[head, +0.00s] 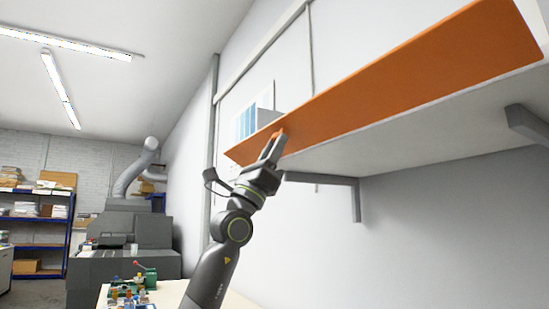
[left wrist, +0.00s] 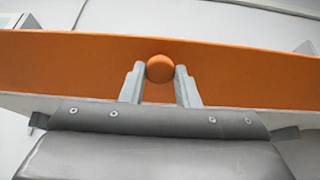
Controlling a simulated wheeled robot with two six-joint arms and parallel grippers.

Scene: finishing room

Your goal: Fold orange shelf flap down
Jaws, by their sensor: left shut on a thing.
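The orange shelf flap (head: 400,85) is a long panel along the front edge of a white wall shelf (head: 430,125). It stands up at a tilt above the shelf's front edge. My left gripper (head: 277,140) is at the flap's left end, reaching up from below. In the left wrist view the flap (left wrist: 70,65) spans the picture, and a round orange knob (left wrist: 160,68) on it sits between the fingertips of my left gripper (left wrist: 160,75). The fingers are shut on the knob. My right gripper is not in view.
Grey brackets (head: 356,200) hold the shelf on the wall. A blue and white item (head: 245,122) stands behind the flap's left end. Below are a bench with small colourful items (head: 130,295) and a grey machine (head: 120,255). The space in front of the shelf looks clear.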

